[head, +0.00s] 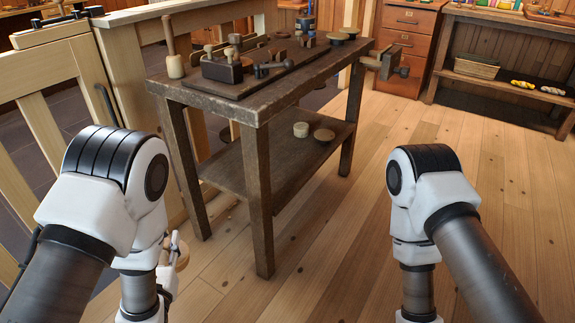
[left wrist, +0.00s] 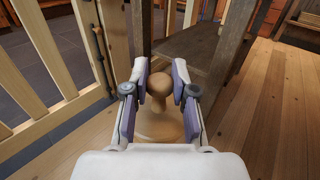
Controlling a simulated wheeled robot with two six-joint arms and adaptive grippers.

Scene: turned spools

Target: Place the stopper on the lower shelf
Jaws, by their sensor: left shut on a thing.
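The stopper (left wrist: 158,84) is a pale wooden piece with a rounded knob and a wider round part, seen between the fingers of my left gripper (left wrist: 159,92) in the left wrist view. The fingers are shut on it. In the head view my left gripper (head: 174,247) shows only partly behind my arm, low in front of the bench, with a bit of tan wood beside it. The lower shelf (head: 280,160) is a dark board between the bench legs; it also shows in the left wrist view (left wrist: 195,47). My right gripper is out of view.
The bench top (head: 330,62) above holds several tools and turned pieces. A bench leg (head: 257,200) and wooden railing (head: 60,95) stand close by.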

